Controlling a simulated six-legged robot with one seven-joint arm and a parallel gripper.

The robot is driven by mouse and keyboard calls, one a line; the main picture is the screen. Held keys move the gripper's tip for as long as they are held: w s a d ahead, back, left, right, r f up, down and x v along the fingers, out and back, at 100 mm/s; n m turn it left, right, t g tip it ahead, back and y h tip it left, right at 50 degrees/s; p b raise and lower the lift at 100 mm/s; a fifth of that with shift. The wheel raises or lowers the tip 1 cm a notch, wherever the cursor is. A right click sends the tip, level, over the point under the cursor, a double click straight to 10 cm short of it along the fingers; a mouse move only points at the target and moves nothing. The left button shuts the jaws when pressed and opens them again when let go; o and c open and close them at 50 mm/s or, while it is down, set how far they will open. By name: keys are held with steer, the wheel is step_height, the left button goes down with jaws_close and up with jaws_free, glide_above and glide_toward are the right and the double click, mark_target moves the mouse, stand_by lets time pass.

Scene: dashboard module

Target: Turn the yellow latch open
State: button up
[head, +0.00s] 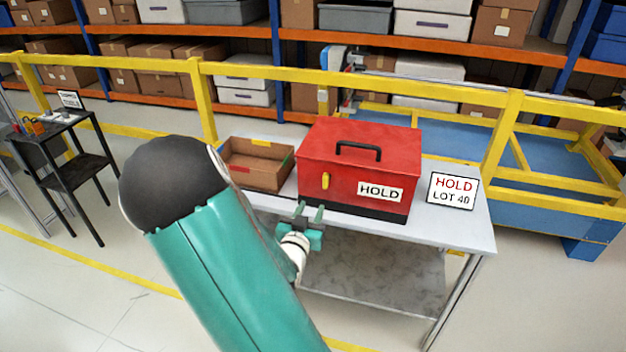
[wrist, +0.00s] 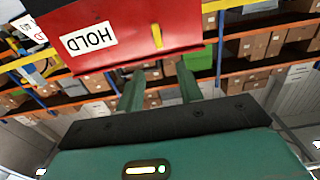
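The yellow latch (head: 325,181) is a small upright bar on the left part of the front of the red box (head: 390,148). In the wrist view the latch (wrist: 156,36) shows on the red face, beyond my fingertips. The box is closed, with a black handle on top and a white HOLD label on its front. My gripper (head: 310,211) is just in front of and below the latch, apart from it. In the wrist view its two green fingers (wrist: 161,88) stand apart with nothing between them.
The box stands on a grey table (head: 468,222). An open cardboard tray (head: 258,182) is close on its left, and a HOLD LOT 40 sign (head: 453,191) is on its right. A yellow rail (head: 440,83) runs behind. The table's front edge is below my gripper.

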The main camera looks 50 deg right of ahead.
mark_target(325, 180)
steer(key=x, duration=1.2)
steer(key=shift+s+d, duration=0.15)
steer(key=shift+d, duration=0.1)
steer(key=shift+w+d, duration=0.3)
steer(key=shift+d, duration=0.15)
jaws_close()
